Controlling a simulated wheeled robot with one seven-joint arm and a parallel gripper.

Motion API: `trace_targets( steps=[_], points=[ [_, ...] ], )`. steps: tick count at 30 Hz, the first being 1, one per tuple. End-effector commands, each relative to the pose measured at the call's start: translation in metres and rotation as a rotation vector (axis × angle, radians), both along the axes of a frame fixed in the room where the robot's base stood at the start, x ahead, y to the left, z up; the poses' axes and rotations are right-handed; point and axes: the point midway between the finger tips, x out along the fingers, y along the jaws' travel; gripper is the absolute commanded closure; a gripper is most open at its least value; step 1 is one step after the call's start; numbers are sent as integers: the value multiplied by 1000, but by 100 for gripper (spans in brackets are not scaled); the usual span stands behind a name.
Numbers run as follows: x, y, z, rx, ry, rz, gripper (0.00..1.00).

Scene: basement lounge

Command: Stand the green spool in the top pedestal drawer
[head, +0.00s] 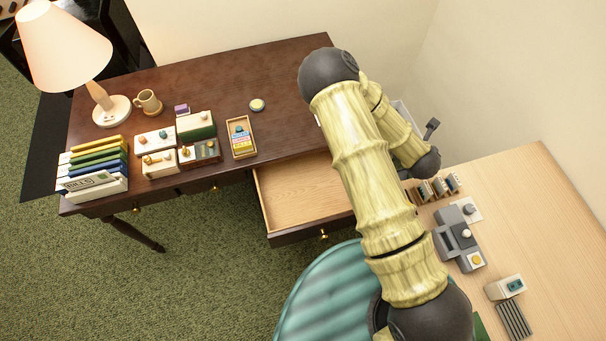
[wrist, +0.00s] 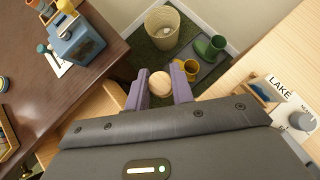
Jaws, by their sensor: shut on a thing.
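In the wrist view my gripper (wrist: 160,88) has its two purple fingers closed on a round, pale wood-coloured end (wrist: 160,84). I take this as the end of the spool; no green shows on it, and its sides are hidden. The gripper is over the gap between the two desks. In the head view the fingers and the held thing are hidden behind my arm. An open drawer (head: 300,192) with a pale wood inside and dark front sticks out of the dark desk. Its visible floor is bare; my arm covers its right end. I cannot tell whether this is the top pedestal drawer.
The dark desk (head: 290,80) bears a lamp (head: 66,48), mug (head: 148,102), books and boxes. A teal chair (head: 325,295) stands before the drawer. The light desk (head: 535,220) at right holds grey devices. A waste basket (wrist: 162,26) and green and yellow boots stand below.

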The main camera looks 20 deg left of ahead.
Motion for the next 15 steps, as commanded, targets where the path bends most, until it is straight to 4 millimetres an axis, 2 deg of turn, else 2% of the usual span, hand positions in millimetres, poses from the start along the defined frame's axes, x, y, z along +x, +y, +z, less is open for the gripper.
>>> trace_targets(
  steps=[4, 8, 15],
  points=[
    [0, 9, -5, 1, 1, 2, 97],
    [-1, 24, -22, 0, 1, -25, 97],
    [-10, 70, -64, -2, -1, -141, 97]
  ],
)
